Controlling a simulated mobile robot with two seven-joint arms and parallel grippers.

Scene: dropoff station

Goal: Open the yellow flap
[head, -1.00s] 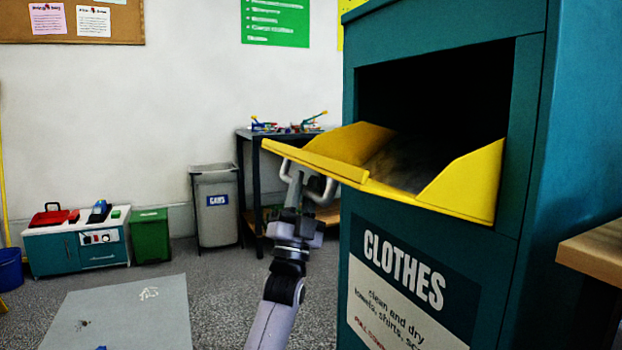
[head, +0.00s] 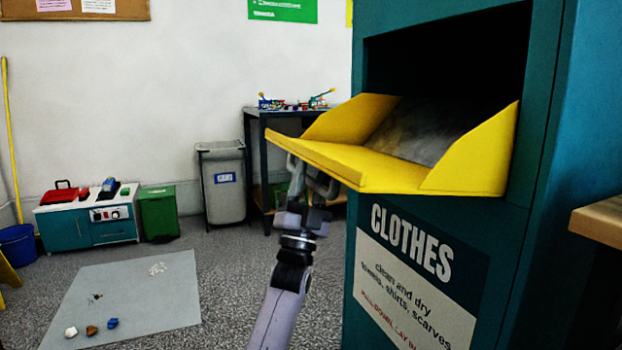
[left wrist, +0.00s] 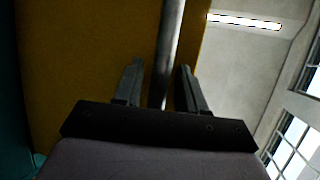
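The yellow flap (head: 350,163) of the teal clothes bin (head: 545,190) is tilted outward, with its tray and raised side walls showing below the dark opening. A metal bar handle (head: 329,187) is under its front edge. My left gripper (head: 308,190) is below that edge at the handle. In the left wrist view, the bar (left wrist: 169,55) runs between the two fingers of my left gripper (left wrist: 160,80). The fingers are apart, with a visible gap on the bar's left side. The yellow underside (left wrist: 80,60) fills the left. My right gripper is not in view.
A wooden tabletop edge (head: 600,218) is close at the right. A grey bin (head: 223,185) and dark table (head: 256,130) stand behind my left arm. A grey mat (head: 150,295) with small items lies on the floor at left.

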